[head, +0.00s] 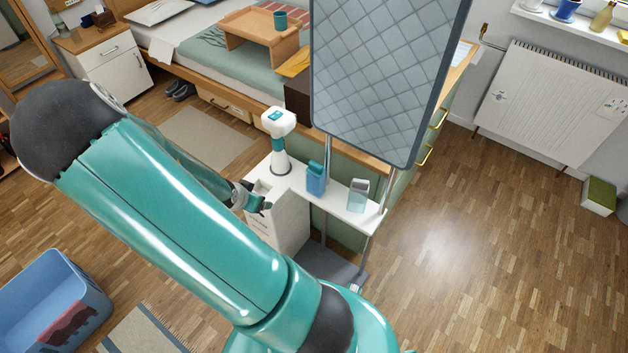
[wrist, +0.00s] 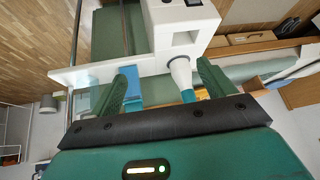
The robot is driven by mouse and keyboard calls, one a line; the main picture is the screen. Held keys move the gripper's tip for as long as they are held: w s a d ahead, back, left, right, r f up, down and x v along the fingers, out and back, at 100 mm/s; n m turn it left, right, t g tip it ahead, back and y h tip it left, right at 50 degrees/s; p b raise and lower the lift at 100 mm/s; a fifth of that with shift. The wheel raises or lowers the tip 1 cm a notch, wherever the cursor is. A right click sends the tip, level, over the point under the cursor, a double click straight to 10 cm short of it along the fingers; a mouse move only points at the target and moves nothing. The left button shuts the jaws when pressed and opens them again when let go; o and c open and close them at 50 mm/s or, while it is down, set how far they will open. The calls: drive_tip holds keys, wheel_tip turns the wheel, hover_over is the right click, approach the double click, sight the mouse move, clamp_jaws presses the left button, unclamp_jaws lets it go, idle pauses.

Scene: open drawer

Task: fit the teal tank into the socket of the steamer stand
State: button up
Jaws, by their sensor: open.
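A translucent pale-teal container (head: 357,196), which looks like the teal tank, stands upright at the right end of the white shelf. It shows partly at the left in the wrist view (wrist: 90,76), behind a finger. The white steamer stand body (head: 283,222) is at the shelf's left end. A square opening, which looks like the socket, shows in its top in the wrist view (wrist: 184,38). My gripper (head: 258,203) is beside this body, left of the tank and apart from it. In the wrist view my gripper (wrist: 165,80) is open, with nothing held between its fingers.
A blue container (head: 316,181) stands on the shelf between the tank and a white conical device (head: 280,150). A blue bin (head: 55,300) sits on the floor at lower left.

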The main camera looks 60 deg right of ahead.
sight(312, 177)
drive_tip(key=s+d+f+g+h, duration=0.1)
drive_tip(key=s+d, duration=0.2)
drive_tip(key=d, duration=0.2)
drive_tip(key=s+d+f+m+g+h, duration=0.1)
drive_tip(key=s+d+f+h, duration=0.1)
drive_tip(key=d, duration=0.4)
drive_tip(key=s+d+f+m+g+h, duration=0.1)
drive_tip(key=s+d+f, duration=0.1)
drive_tip(key=s+d, duration=0.2)
drive_tip(key=shift+s+d+f+h, duration=0.15)
drive_tip(key=shift+d+h, duration=0.15)
drive_tip(key=shift+d, duration=0.5)
drive_tip(key=x, duration=0.5)
drive_tip(key=shift+d, duration=0.2)
drive_tip(key=shift+c, duration=0.2)
drive_tip(key=c, duration=1.1)
drive_tip(key=shift+c, duration=0.3)
drive_tip(key=shift+r, duration=0.35)
